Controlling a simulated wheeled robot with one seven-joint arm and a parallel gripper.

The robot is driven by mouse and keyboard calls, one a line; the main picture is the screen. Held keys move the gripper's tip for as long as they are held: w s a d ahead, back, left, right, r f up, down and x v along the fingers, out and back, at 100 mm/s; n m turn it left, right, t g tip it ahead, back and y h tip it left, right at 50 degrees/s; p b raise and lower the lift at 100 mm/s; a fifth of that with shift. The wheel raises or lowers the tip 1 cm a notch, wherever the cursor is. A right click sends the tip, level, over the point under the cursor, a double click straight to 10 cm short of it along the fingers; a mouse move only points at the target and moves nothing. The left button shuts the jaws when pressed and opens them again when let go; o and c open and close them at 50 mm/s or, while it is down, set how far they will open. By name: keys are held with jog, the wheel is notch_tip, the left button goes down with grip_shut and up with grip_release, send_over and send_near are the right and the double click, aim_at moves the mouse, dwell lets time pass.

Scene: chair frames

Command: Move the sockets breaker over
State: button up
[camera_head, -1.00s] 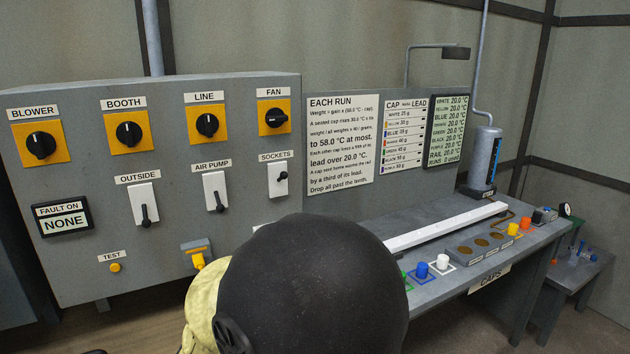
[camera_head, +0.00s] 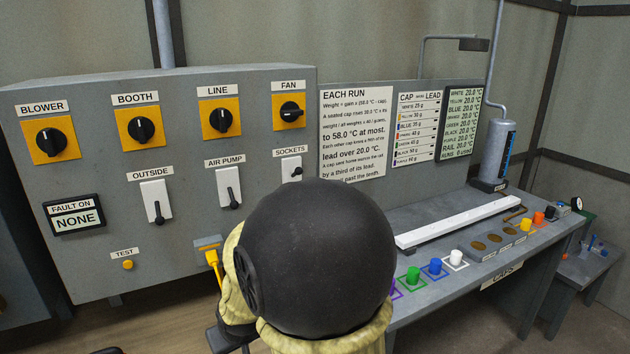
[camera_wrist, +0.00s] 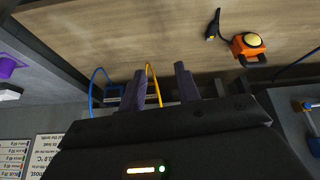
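The sockets breaker (camera_head: 288,166) is a white plate with a small black lever, at the upper right of the grey panel under the label SOCKETS. Its lower part is hidden by my large dark arm joint, and I cannot tell its setting. My gripper shows in the wrist view (camera_wrist: 160,88), with its two dark fingers apart. The head view does not show the fingers. The breaker is not seen in the wrist view. A yellow cable (camera_wrist: 149,72) runs in the gap between the fingers as seen; I cannot tell its depth.
The outside (camera_head: 156,200) and air pump (camera_head: 228,187) breakers have levers hanging down. A yellow plug (camera_head: 211,257) sits below them. The bench (camera_head: 420,285) at right bears a white rail (camera_head: 460,222) and coloured caps. An orange-and-black device (camera_wrist: 248,47) lies on the floor.

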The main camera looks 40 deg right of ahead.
jog(key=w+d+r+m+t+h+p, duration=0.1)
jog(key=w+d+r+t+p, duration=0.15)
jog(key=w+d+r, duration=0.4)
jog(key=t+h+p, duration=0.2)
jog(key=t+p, duration=0.2)
jog(key=t, duration=0.6)
send_near(300, 174)
jog(key=w, duration=0.1)
jog(key=shift+w+d+r+m+g, duration=0.2)
jog(key=shift+r+m+g, duration=0.1)
jog(key=shift+r, duration=0.2)
jog(key=p+x, duration=0.3)
jog(key=x, duration=0.5)
jog(key=shift+f, duration=0.1)
jog(key=c, duration=0.5)
jog(key=shift+f, duration=0.1)
